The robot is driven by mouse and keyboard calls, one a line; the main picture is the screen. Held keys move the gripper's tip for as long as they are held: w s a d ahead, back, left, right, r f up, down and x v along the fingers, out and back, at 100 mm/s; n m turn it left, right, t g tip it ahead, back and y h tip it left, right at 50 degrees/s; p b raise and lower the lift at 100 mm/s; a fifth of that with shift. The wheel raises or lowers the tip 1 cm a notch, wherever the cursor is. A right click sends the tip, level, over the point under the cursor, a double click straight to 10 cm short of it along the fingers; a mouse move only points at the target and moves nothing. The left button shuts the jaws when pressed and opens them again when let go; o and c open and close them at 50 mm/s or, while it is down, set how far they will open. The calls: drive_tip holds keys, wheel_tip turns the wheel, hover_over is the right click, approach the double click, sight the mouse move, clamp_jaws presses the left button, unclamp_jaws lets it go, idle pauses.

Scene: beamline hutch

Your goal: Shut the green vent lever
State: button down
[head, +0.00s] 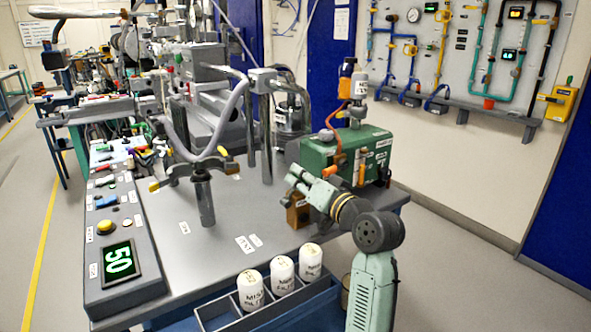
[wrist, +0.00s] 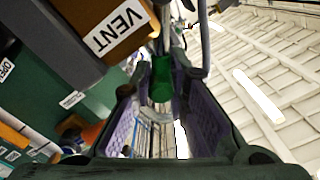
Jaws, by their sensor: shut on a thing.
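The green vent lever (wrist: 162,78) shows in the wrist view between the fingertips of my gripper (wrist: 160,92), whose purple-lined fingers are shut on it. Beside it at upper left is the brown vent block (wrist: 112,20) with a white VENT label. In the head view my gripper (head: 297,181) is at the left front corner of the green pump (head: 357,150), just above the brown block (head: 297,211). The lever itself cannot be made out in the head view; my gripper hides it.
A blue-grey rack with white bottles (head: 282,275) stands at the bench's front edge. A panel with a green "50" display (head: 119,262) is at left. A metal post with a yellow-tipped handle (head: 203,195) stands left of my gripper.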

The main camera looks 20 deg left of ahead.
drive_tip(key=c, duration=1.5)
unclamp_jaws()
drive_tip(key=shift+c, duration=0.2)
drive_tip(key=shift+s+d, duration=0.1)
drive_tip(key=shift+d, duration=0.05)
drive_tip(key=shift+s+d, duration=0.2)
drive_tip(key=shift+d, duration=0.05)
drive_tip(key=v, duration=1.1)
drive_tip(key=shift+d, duration=0.35)
drive_tip(key=shift+s+f, duration=0.1)
